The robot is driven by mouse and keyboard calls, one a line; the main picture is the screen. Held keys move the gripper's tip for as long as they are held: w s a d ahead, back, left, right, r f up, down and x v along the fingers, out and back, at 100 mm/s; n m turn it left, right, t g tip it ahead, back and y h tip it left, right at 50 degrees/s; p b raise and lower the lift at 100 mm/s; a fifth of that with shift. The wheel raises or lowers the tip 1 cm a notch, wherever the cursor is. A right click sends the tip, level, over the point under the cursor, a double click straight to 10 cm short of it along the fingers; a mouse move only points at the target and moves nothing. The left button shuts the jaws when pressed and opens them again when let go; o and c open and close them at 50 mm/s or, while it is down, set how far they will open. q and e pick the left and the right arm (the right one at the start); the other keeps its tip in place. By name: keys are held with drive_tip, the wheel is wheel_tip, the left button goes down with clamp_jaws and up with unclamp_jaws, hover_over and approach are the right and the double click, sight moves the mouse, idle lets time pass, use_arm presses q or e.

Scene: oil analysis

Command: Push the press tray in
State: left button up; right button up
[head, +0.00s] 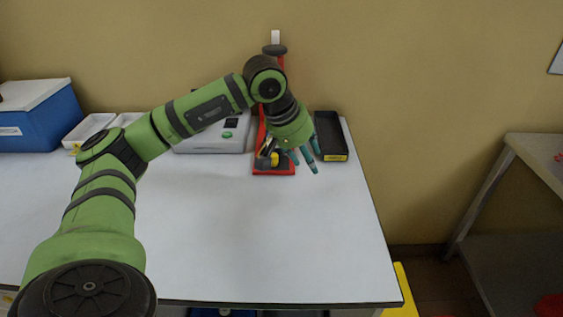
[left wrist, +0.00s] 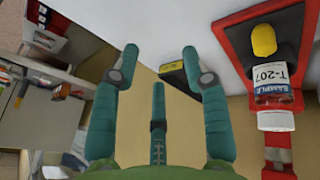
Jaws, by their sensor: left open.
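The red press (head: 281,62) stands at the back of the white table, partly hidden behind my left arm. At its foot is a red tray-like base (head: 274,172) with a yellow knob (head: 275,159). In the left wrist view the red frame (left wrist: 228,45), the yellow knob (left wrist: 264,40) and a sample jar (left wrist: 272,88) labelled T-207 show at right. I cannot tell how far the tray sticks out. My left gripper (head: 309,160) is open and empty, just right of the red base and above the table; its fingers (left wrist: 158,62) show in the left wrist view.
A black tray (head: 331,137) with a yellow label stands right of the press. A white device (head: 214,140), white trays (head: 88,128) and a blue cooler box (head: 40,117) stand to the left. The table's front and middle (head: 260,230) are clear. Another table (head: 535,150) stands at right.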

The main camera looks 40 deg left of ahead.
sight(273, 155)
use_arm(q)
drive_tip(key=s+a+r+y, duration=0.15)
drive_tip(key=a+y, duration=0.25)
drive_tip(key=a, duration=0.6)
drive_tip(key=shift+g, duration=0.4)
drive_tip(key=x, duration=0.6)
drive_tip(key=shift+d+f, duration=0.25)
drive_tip(key=shift+f, duration=0.25)
